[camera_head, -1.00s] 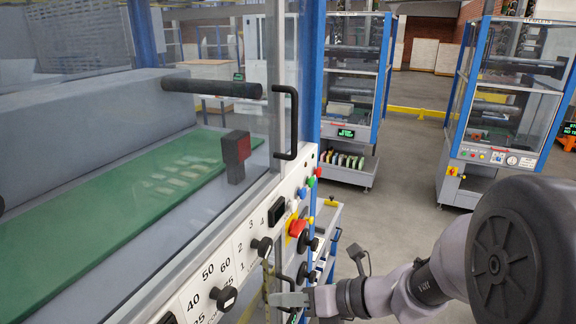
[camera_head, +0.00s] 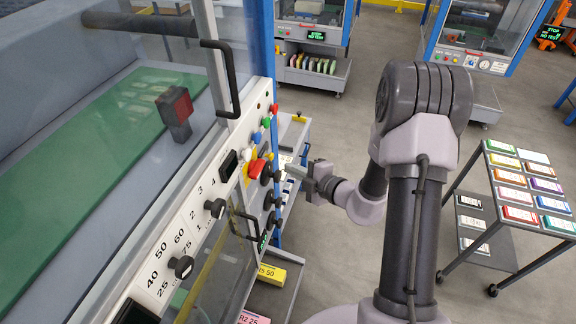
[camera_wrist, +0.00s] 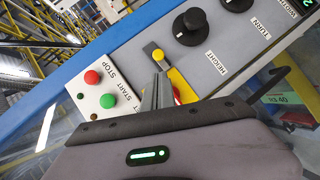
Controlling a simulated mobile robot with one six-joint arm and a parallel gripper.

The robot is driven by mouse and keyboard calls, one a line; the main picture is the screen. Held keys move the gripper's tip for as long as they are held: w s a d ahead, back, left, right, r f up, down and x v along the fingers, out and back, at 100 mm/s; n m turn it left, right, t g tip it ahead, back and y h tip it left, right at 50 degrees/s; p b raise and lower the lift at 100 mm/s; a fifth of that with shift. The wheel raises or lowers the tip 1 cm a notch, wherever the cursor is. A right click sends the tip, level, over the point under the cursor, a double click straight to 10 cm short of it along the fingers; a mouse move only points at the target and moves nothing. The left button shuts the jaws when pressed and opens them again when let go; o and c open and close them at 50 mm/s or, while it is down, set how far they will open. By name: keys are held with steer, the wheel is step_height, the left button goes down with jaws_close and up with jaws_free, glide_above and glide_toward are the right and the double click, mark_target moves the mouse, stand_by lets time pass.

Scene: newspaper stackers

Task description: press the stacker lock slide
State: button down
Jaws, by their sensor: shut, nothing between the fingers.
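The stacker's white control panel (camera_head: 165,235) runs along the left machine. In the wrist view a small yellow-topped control (camera_wrist: 158,56) stands on the panel, just beyond my fingertips; no label names it as the lock slide. A red button on a yellow plate (camera_wrist: 184,86) is partly hidden behind my fingers. My gripper (camera_head: 290,168) is shut and empty, near the panel's far end. In the wrist view my gripper (camera_wrist: 159,80) points toward the yellow-topped control; I cannot tell whether they touch.
Black knobs (camera_wrist: 193,21) marked HEIGHT and TURN sit beside it, with red (camera_wrist: 92,77) and green (camera_wrist: 108,101) buttons on the other side. A black door handle (camera_head: 226,80) sticks out. A cart of coloured boxes (camera_head: 515,195) stands right. Floor between is open.

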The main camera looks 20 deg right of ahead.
glide_toward(265, 156)
steer(key=x, duration=0.4)
steer(key=shift+w+a+p, duration=0.2)
steer(key=shift+p, duration=0.1)
